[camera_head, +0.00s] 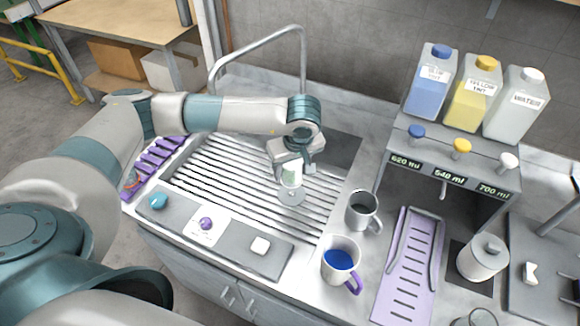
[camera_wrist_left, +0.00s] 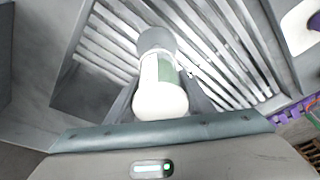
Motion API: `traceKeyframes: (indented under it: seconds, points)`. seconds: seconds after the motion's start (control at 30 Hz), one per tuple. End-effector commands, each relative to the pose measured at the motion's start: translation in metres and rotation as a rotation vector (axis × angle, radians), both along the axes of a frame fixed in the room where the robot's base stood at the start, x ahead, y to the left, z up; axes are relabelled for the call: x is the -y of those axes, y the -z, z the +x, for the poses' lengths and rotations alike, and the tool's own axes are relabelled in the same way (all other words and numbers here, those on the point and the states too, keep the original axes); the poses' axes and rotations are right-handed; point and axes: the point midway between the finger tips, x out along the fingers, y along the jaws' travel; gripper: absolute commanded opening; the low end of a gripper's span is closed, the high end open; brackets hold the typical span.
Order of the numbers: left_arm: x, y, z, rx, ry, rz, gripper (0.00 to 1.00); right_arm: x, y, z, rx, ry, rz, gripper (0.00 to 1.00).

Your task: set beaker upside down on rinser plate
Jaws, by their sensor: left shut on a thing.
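My left gripper (camera_head: 291,172) is shut on a pale whitish beaker with a green patch (camera_head: 291,171), over the ribbed metal drainboard (camera_head: 215,180). In the left wrist view the beaker (camera_wrist_left: 160,98) sits between the fingers, its white rounded end toward the camera. A grey round shape (camera_head: 291,194) shows directly below the beaker. I cannot tell whether it is the beaker's wide part or a separate rinser plate, nor whether it touches the slats. The fingers partly hide the beaker. My right gripper is not in view.
A grey mug (camera_head: 363,212) and a mug with blue liquid (camera_head: 341,260) stand right of the drainboard. A purple slotted rack (camera_head: 408,265) and a bottle dispenser (camera_head: 455,165) are farther right. A grey strip with small items (camera_head: 225,236) runs along the front. A tall metal tap (camera_head: 304,60) arches behind.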

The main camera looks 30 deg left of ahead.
Motion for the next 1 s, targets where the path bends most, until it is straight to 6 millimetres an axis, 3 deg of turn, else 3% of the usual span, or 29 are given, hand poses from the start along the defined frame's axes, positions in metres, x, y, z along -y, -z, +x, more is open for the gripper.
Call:
traceKeyframes:
  seconds: [0.6,1.0]
  points:
    - [0.001,0.048,0.000,-0.001,0.002,0.000,0.24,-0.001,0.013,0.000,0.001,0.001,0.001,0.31]
    - [0.000,0.055,0.000,0.000,0.001,0.000,0.24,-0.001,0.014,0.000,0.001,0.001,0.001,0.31]
